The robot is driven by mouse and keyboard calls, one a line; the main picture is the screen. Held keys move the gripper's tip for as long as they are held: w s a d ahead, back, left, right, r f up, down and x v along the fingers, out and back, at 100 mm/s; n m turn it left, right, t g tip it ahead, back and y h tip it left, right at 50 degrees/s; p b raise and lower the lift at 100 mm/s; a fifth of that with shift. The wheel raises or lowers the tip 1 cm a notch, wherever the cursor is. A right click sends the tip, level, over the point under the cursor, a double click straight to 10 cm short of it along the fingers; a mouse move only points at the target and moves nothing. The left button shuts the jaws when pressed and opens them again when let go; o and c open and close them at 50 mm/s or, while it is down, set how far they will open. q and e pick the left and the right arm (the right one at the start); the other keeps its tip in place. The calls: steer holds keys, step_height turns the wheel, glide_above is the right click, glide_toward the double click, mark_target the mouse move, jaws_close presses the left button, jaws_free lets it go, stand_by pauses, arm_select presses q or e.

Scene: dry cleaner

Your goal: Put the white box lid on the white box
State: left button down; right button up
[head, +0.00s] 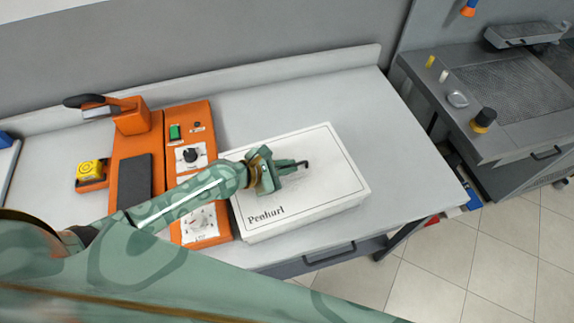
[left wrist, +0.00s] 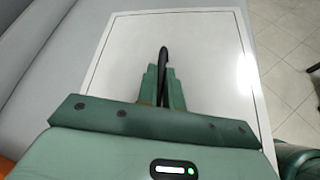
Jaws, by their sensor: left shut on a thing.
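The white box lid (head: 325,185), a flat white panel with a thin dark border line and the word "Penhurl", lies over the white box (head: 300,223) on the counter. The lid covers the box's top, and only a strip of the box's front side shows below it. Lid and box look closely lined up; I cannot tell if a small gap is left between them. My left gripper (head: 285,167) is above the lid's middle, shut on its black handle. The left wrist view shows the fingers (left wrist: 163,90) around the handle, with the lid (left wrist: 215,60) spread beneath. My right gripper is out of view.
An orange machine (head: 135,165) with a dial and knob stands just left of the box. A yellow button block (head: 91,170) is farther left. Bare counter (head: 385,125) lies right of the box. A grey workstation (head: 520,90) stands beyond at the right.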

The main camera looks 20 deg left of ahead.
arm_select(q)
steer(key=shift+f+b, duration=0.65)
steer(key=shift+f, duration=0.5)
stand_by(0.5)
steer(key=c, duration=1.5)
jaws_free()
steer(key=shift+o, duration=0.2)
steer(key=p+v, duration=0.2)
steer(key=v, duration=1.3)
steer(key=shift+s, duration=0.1)
steer(key=shift+s+a+r, duration=0.35)
steer(key=shift+a, duration=0.05)
steer(key=shift+r+p, duration=0.1)
steer(key=shift+p, duration=0.25)
